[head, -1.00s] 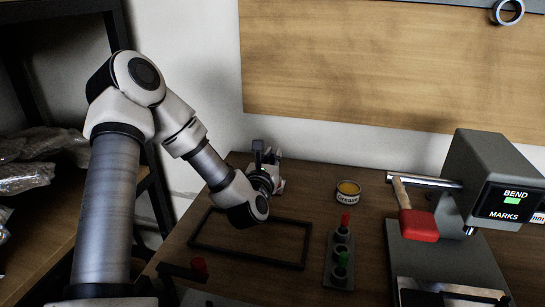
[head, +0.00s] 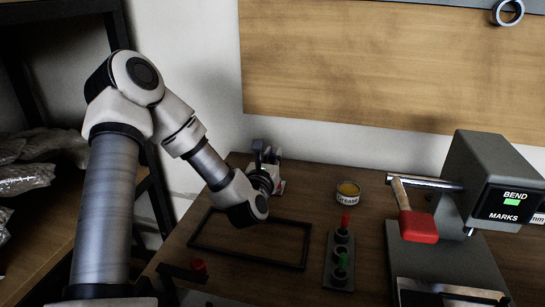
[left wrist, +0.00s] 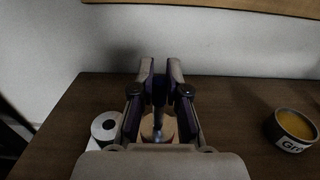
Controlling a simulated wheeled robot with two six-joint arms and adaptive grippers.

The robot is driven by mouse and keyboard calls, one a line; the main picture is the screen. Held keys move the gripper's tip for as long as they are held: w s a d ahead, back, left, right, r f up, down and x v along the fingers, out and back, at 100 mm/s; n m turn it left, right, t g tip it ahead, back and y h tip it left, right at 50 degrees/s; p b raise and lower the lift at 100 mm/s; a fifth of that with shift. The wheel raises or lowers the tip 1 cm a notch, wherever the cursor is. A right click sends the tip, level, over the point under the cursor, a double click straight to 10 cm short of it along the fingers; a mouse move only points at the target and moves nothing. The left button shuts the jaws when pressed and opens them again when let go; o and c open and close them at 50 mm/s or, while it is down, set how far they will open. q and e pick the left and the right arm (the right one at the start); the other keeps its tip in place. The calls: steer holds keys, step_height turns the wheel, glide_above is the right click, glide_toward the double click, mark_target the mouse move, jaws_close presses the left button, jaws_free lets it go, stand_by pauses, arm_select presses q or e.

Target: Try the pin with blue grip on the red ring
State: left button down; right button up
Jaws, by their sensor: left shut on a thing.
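My left gripper (head: 265,152) is over the back left of the bench, shut on a thin dark piece that shows between its fingers in the left wrist view (left wrist: 159,88). A small bluish patch shows low between the fingers; I take the held piece for the pin with blue grip (left wrist: 158,137), though most of it is hidden. A grey rack (head: 331,281) holds a pin with red grip (head: 345,219) and a pin with green grip (head: 343,259). A small red piece (head: 199,265) is at the front left; I cannot tell whether it is the red ring. My right gripper is not in view.
A black rectangular frame (head: 250,259) lies flat on the bench. A grease tin (head: 347,194) stands behind the rack. A red mallet (head: 418,227) and a grey marking machine (head: 487,180) are at right. A white roll (left wrist: 105,126) and a wooden round piece (left wrist: 157,126) are near my gripper.

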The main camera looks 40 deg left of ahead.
arm_select(q)
steer(key=shift+r+p, duration=1.2)
steer(key=shift+r, duration=1.65)
steer(key=shift+f, duration=0.1)
